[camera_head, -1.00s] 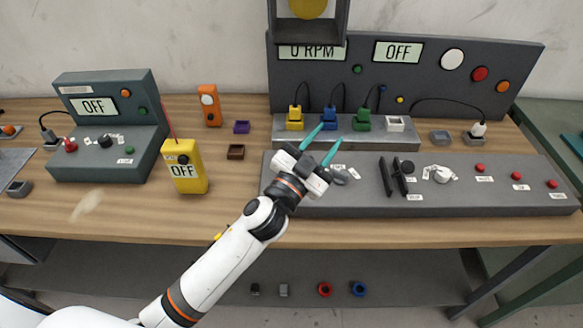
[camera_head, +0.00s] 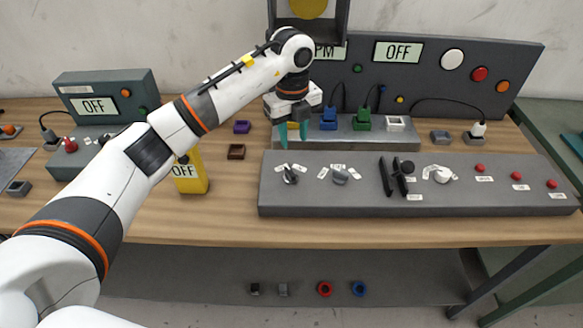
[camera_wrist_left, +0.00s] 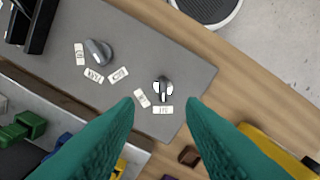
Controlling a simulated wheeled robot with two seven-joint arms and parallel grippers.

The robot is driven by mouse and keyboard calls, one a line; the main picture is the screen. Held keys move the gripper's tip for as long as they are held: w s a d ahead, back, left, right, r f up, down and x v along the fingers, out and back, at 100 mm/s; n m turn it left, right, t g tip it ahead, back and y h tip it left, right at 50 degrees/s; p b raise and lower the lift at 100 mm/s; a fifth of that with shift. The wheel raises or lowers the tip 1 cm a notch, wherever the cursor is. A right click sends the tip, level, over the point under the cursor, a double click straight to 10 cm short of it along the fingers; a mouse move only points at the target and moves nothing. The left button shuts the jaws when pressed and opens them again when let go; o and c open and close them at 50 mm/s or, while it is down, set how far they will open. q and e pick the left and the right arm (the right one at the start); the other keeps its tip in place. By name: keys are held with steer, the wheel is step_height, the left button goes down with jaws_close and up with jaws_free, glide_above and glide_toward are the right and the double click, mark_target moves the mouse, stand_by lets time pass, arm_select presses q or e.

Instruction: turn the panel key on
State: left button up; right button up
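The panel key (camera_head: 290,174) is a small dark and silver knob at the left end of the grey control panel (camera_head: 450,200), with white labels behind it. It also shows in the left wrist view (camera_wrist_left: 163,88), beyond the fingertips and midway between them. My left gripper (camera_head: 293,138) points down behind the key in the head view, above the back edge of the panel. Its two teal fingers (camera_wrist_left: 160,102) are apart, with nothing between them. The gripper is not touching the key. The key's label text is too small to read.
A grey selector knob (camera_head: 340,176) sits right of the key, then a black lever (camera_head: 396,177) and a white knob (camera_head: 441,175). A block with blue (camera_head: 328,120) and green plugs stands behind. A yellow meter (camera_head: 190,180) stands left. The display (camera_head: 398,51) reads OFF.

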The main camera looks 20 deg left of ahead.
mark_target(292, 172)
arm_select(q)
steer(key=f+p, duration=0.1)
steer(key=f, duration=0.5)
steer(key=f+p, duration=0.1)
steer(key=f, duration=0.5)
steer(key=shift+a, duration=0.2)
steer(key=shift+r, duration=0.1)
steer(key=shift+c, duration=0.2)
jaws_close()
